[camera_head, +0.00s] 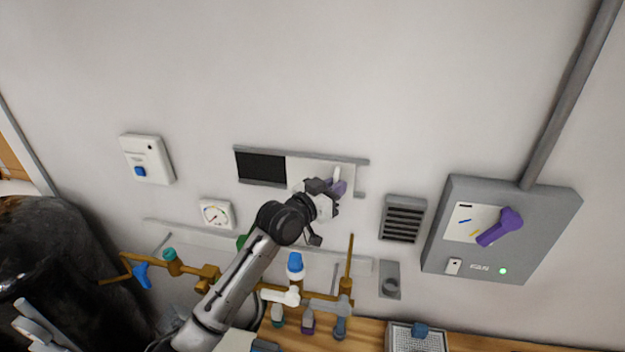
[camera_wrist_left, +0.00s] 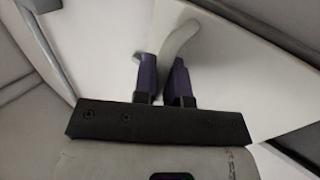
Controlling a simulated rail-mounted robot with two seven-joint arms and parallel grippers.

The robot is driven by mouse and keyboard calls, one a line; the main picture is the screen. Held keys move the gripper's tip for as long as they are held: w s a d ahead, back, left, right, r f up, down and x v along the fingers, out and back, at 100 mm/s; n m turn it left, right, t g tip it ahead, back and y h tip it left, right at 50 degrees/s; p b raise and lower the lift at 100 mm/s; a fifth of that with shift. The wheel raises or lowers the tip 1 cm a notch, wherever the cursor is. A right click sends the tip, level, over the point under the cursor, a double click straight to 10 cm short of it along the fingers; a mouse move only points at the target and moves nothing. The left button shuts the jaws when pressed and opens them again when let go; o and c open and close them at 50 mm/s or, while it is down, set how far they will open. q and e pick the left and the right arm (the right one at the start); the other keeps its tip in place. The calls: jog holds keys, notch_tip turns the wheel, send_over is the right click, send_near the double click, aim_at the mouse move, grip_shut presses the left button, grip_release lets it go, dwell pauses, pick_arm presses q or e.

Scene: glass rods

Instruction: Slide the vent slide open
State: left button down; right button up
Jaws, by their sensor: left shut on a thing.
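The vent slide (camera_head: 303,168) is a white panel on the wall, held between two grey rails. A dark vent opening (camera_head: 262,167) shows uncovered to the left of the panel. A pale curved handle (camera_head: 337,174) stands out near the panel's right side. My left gripper (camera_head: 337,188) is at this handle, its purple fingers shut on it. In the left wrist view the handle (camera_wrist_left: 181,42) runs down between the two purple fingers (camera_wrist_left: 164,80), against the white panel (camera_wrist_left: 235,75). The handle's lower part is hidden by the fingers. My right gripper is not in view.
A grey louvred grille (camera_head: 403,219) and a grey box with a purple lever (camera_head: 500,228) are to the right. Brass pipes with a blue-capped valve (camera_head: 295,265) run below. The wall above is clear.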

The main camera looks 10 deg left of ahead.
pick_arm(q)
jog(key=shift+d, duration=0.85)
jog(key=c, duration=1.5)
grip_release()
jog(key=shift+o, duration=0.2)
jog(key=shift+s+a+f, duration=0.1)
jog(key=shift+s+a, duration=0.3)
jog(key=shift+s, duration=0.05)
jog(key=b+v, duration=0.3)
jog(key=v, duration=0.9)
jog(key=shift+s+a, duration=0.15)
jog(key=shift+s, duration=0.15)
